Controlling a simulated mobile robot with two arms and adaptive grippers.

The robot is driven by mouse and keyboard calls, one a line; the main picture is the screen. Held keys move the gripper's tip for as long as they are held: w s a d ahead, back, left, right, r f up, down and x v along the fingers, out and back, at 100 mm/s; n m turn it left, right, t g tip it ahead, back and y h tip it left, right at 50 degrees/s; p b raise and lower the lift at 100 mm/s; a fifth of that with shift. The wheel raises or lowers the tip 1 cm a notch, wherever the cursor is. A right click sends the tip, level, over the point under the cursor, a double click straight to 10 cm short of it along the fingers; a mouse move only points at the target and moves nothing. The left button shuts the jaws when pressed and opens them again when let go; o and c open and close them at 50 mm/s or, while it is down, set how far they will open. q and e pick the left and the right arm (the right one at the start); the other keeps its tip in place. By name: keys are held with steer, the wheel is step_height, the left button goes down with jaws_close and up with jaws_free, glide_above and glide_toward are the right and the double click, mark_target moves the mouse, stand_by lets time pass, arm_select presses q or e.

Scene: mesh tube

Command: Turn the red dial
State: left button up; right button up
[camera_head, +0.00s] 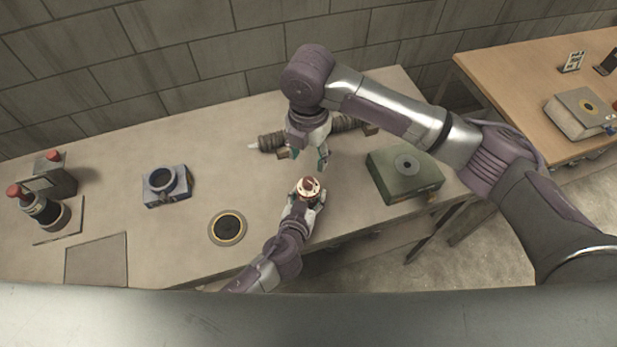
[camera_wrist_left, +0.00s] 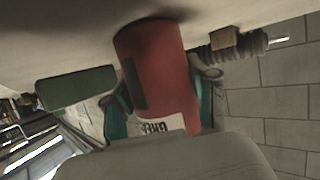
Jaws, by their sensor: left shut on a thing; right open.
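The red dial (camera_head: 309,186) is near the front edge of the grey table in the head view, with a pale part around its red top. My left gripper (camera_head: 305,199) is shut on it from the front side. In the left wrist view the dial is a red cylinder (camera_wrist_left: 152,62) with a dark rectangular patch, between the teal-padded fingers; a pale lettered surface shows below it. My right gripper (camera_head: 308,156) is open and empty, pointing down just behind the dial.
A ribbed mesh tube (camera_head: 320,134) lies behind my right gripper. A green box (camera_head: 405,176) stands to the right. A dark disc with a tan rim (camera_head: 227,228), a blue-grey device (camera_head: 167,186) and red-topped equipment (camera_head: 45,200) are to the left. A wooden table (camera_head: 520,68) stands at right.

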mark_target(308, 180)
step_height(308, 180, down, 10)
steer(key=shift+r, duration=0.1)
stand_by(0.4)
jaws_close()
